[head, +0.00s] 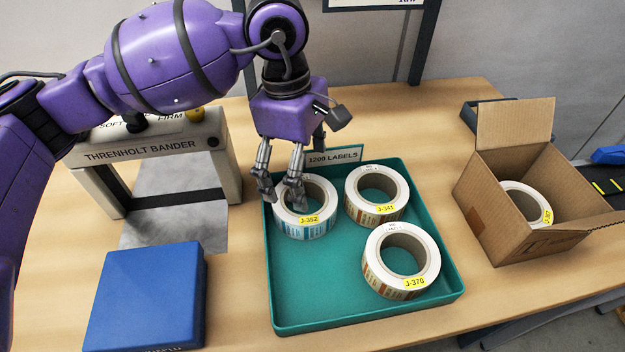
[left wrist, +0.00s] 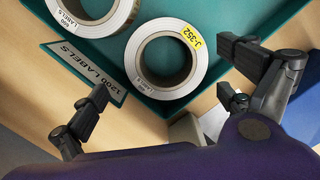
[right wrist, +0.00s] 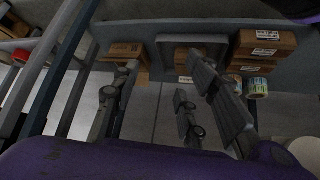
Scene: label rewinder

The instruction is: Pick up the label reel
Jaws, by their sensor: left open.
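Three white label reels lie flat in the green tray (head: 300,322): J-352 (head: 318,228) at the back left, J-341 (head: 378,213) at the back right and J-370 (head: 425,245) at the front. My left gripper (head: 282,197) is open and points down at the left part of reel J-352, hiding some of it. In the left wrist view, reel J-352 (left wrist: 150,82) shows ahead between the spread fingers (left wrist: 165,75), not gripped. My right gripper (right wrist: 160,95) is outside the head view; its wrist view shows its fingers apart with nothing between them.
An open cardboard box (head: 520,240) with a reel (head: 537,216) inside stands right of the tray. A "1200 LABELS" sign (head: 335,157) stands at the tray's back edge.

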